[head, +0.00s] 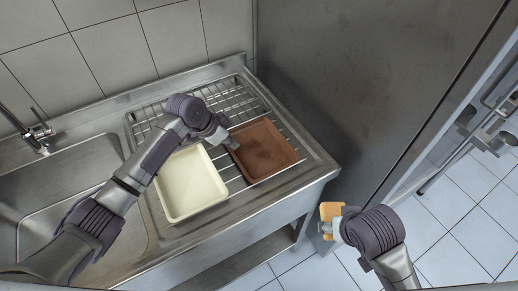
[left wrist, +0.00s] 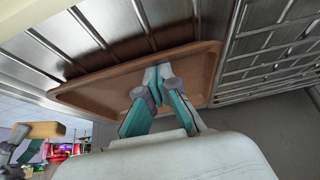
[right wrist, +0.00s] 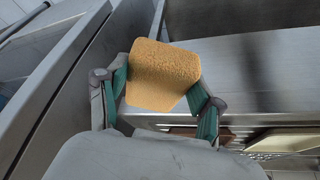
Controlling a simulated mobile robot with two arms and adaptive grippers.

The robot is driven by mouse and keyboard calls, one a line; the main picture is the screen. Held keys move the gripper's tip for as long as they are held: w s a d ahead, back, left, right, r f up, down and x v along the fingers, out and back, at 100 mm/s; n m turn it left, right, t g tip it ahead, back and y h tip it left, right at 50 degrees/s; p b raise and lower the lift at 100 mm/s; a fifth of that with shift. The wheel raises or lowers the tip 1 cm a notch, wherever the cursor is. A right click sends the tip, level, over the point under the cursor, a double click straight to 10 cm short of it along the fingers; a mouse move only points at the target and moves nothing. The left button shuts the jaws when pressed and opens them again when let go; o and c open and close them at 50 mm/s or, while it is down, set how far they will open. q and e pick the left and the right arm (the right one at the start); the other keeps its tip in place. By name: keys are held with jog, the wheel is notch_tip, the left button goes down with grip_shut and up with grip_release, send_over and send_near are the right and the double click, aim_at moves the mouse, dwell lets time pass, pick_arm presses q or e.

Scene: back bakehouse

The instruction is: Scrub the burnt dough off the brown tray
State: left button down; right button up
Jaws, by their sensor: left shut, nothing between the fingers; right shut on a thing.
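The brown tray (head: 272,150) lies on the wire rack, right of the cream tray (head: 190,185). Its surface looks mottled; I cannot clearly tell burnt dough from shading. My left gripper (head: 233,147) is shut and empty, with its tips at the tray's left edge. In the left wrist view, the left fingertips (left wrist: 157,74) overlap the brown tray (left wrist: 95,92); contact is hard to tell. My right gripper (right wrist: 160,85) is shut on an orange-tan sponge (right wrist: 162,68). In the head view, the sponge (head: 327,212) is off the counter's right front corner.
The wire rack (head: 232,98) sits on the steel counter beside a sink (head: 75,180) with a tap (head: 38,132). A tall steel cabinet side (head: 345,70) stands close on the right. Tiled floor (head: 450,225) is open at the lower right.

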jog(key=shift+r, duration=0.15)
